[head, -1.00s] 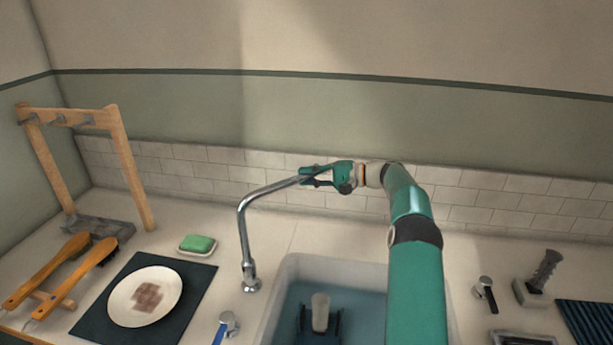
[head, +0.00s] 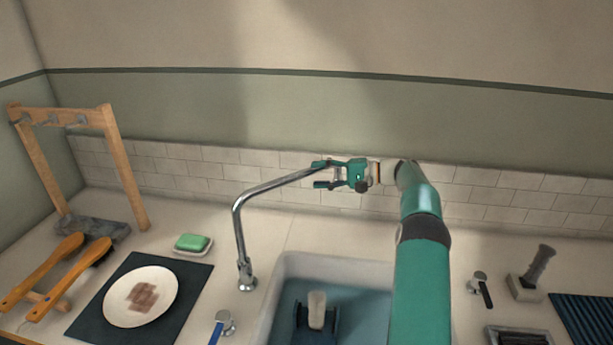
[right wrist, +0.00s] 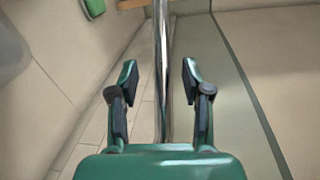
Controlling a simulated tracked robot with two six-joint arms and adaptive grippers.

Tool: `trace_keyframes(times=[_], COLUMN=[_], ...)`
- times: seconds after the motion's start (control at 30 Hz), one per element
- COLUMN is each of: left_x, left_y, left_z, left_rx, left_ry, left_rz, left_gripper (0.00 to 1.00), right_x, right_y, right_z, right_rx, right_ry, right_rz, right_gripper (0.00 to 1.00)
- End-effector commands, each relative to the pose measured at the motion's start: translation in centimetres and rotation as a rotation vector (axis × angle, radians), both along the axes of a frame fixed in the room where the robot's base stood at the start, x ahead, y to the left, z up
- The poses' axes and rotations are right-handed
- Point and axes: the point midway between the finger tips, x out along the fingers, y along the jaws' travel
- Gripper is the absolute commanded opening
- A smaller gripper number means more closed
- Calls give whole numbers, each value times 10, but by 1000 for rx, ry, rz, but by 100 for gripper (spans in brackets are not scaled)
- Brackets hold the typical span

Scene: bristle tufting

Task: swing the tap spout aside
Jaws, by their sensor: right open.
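The chrome tap (head: 240,232) stands behind the left corner of the sink, its long spout reaching right and toward the back wall. My right gripper (head: 320,174) is open at the spout's far end. In the right wrist view the spout (right wrist: 161,60) runs lengthwise between the two open fingers (right wrist: 160,84), with a gap on each side. The very tip of the spout is hidden by the gripper. My left gripper is in neither view.
The sink (head: 290,275) holds water and a pale object on a dark holder (head: 317,310). A green soap (head: 191,242), a plate (head: 140,296) on a dark mat, brushes (head: 45,270) and a wooden rack (head: 128,165) stand left. The tiled wall (head: 480,185) is close behind the gripper.

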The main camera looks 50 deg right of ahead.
Motion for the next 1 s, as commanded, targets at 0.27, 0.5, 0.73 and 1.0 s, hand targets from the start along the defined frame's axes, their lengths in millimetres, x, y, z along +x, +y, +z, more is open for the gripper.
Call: trace_keyframes(times=[0.27, 0.5, 0.73, 1.0], left_x=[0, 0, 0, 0], left_y=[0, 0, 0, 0], left_z=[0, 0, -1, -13], left_rx=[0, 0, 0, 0], left_ry=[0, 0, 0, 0], left_rz=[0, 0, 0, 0], left_gripper=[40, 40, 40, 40], right_x=[-47, -62, -62, -55], right_y=[-24, -30, -30, -30], right_z=[5, 8, 8, 18], right_rx=[-1, 1, 2, -10], right_ry=[1, 0, 2, -14], right_rz=[-1, 3, 3, -43], right_gripper=[48, 48, 48, 3])
